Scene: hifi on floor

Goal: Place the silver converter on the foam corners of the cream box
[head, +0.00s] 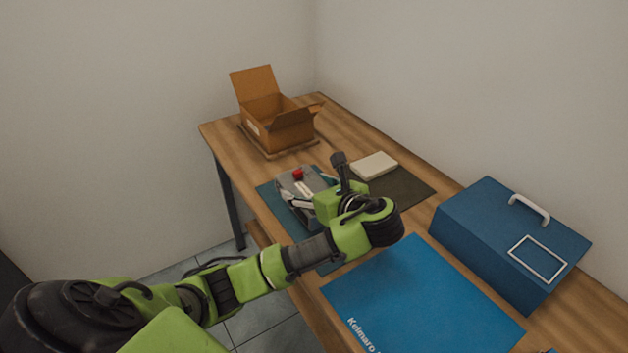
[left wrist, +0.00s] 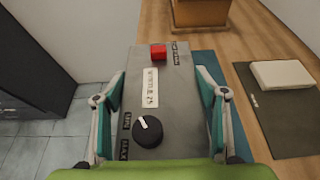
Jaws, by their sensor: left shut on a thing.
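The silver converter (head: 288,182) is a grey slab with a red button, a white label and a black knob; its top fills the middle of the left wrist view (left wrist: 176,100). My left gripper (head: 310,192) has its fingers on both sides of it and is shut on it. The converter is over the teal mat (head: 270,196); I cannot tell whether it touches the mat. An open brown cardboard box (head: 288,132) stands at the far end of the table. Its inner floor is hidden and I see no foam corners. My right gripper is not in view.
A cream block (head: 374,165) lies on a dark mat (head: 408,190) right of the gripper. A blue mat (head: 420,295) lies nearer. A blue case (head: 490,235) with a white handle stands by the wall. Bare wood (head: 350,128) shows right of the cardboard box.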

